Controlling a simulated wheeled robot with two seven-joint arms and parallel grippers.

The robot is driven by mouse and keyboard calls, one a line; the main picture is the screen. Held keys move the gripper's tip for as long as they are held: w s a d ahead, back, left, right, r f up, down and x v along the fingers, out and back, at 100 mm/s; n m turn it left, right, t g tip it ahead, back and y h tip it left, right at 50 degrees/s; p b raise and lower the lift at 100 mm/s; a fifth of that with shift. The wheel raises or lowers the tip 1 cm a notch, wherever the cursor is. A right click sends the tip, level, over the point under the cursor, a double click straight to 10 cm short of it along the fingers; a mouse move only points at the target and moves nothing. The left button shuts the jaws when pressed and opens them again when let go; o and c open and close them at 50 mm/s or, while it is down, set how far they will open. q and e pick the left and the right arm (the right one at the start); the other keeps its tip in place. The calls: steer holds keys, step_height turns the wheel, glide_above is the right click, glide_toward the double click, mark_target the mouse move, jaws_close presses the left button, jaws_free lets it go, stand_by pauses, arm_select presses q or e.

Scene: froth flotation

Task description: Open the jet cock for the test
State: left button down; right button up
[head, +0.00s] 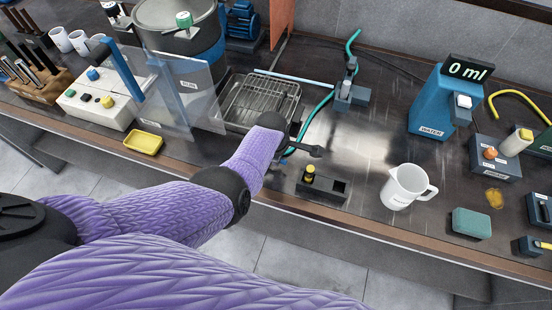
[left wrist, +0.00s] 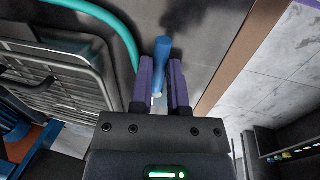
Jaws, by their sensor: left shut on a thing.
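My left gripper (head: 310,151) reaches over the bench's front part, just right of the wire rack. In the left wrist view its two purple-lined fingers (left wrist: 162,85) are shut on a small blue rod (left wrist: 162,50), which sticks out beyond the fingertips. The teal hose (head: 318,110) passes close beside the gripper; it also shows in the left wrist view (left wrist: 118,25). A grey fitting (head: 350,92) with an upright part stands on the bench by this hose. No label shows on the fitting or the rod, so I cannot tell which is the jet cock. My right gripper is not in view.
A wire rack (head: 262,101) lies left of my gripper. A white jug (head: 405,187) and a blue water dispenser (head: 432,105) stand right. The bench middle is clear.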

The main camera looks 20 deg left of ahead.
arm_select(q)
steer(key=shift+w+n, duration=0.1)
steer(key=shift+n, duration=0.2)
stand_by(0.4)
steer(key=c, duration=0.6)
jaws_free()
steer(key=r+p, duration=0.2)
steer(key=r, duration=0.1)
steer(key=s+r+p, duration=0.1)
steer(key=r+p, duration=0.1)
steer(key=r, duration=0.1)
steer(key=s+r+p, duration=0.1)
steer(key=r+p, duration=0.1)
steer(key=r, duration=0.1)
steer(key=shift+r+p, duration=0.35)
steer(key=shift+p, duration=0.05)
